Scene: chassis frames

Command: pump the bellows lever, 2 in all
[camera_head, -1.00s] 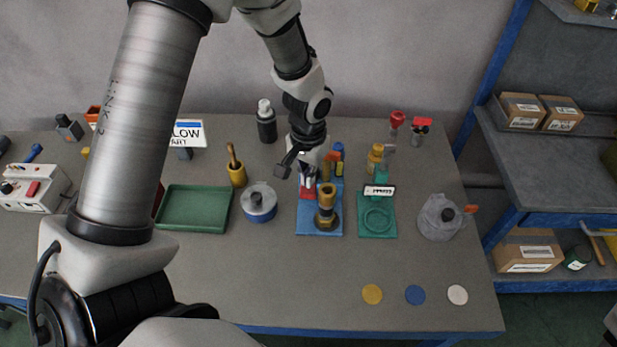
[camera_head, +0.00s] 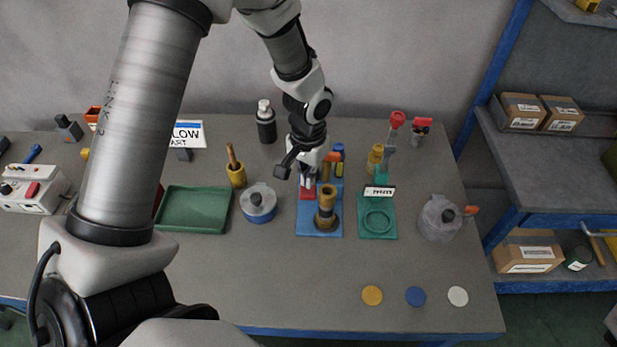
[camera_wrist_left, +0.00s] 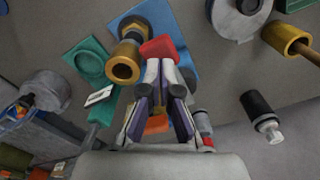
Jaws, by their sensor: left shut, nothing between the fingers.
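A blue base plate (camera_head: 320,229) stands mid-table with an upright brass cylinder (camera_head: 327,197) and a red pad (camera_head: 306,194) on it. The red pad looks like the end of the bellows lever; the rest of the lever is hidden behind my gripper. My left gripper (camera_head: 307,184) points down over the pad, its fingers shut and empty. In the left wrist view the fingertips (camera_wrist_left: 163,64) lie right at the red pad (camera_wrist_left: 158,48), beside the brass cylinder (camera_wrist_left: 124,64). Whether they touch it I cannot tell. My right gripper is not in view.
A green stand with a ring (camera_head: 378,220) is close on the right, a grey lidded pot (camera_head: 258,203) on the left. A green tray (camera_head: 193,210) lies further left. Orange and blue parts (camera_head: 334,157) stand behind the plate. The table front is mostly clear except three discs (camera_head: 415,296).

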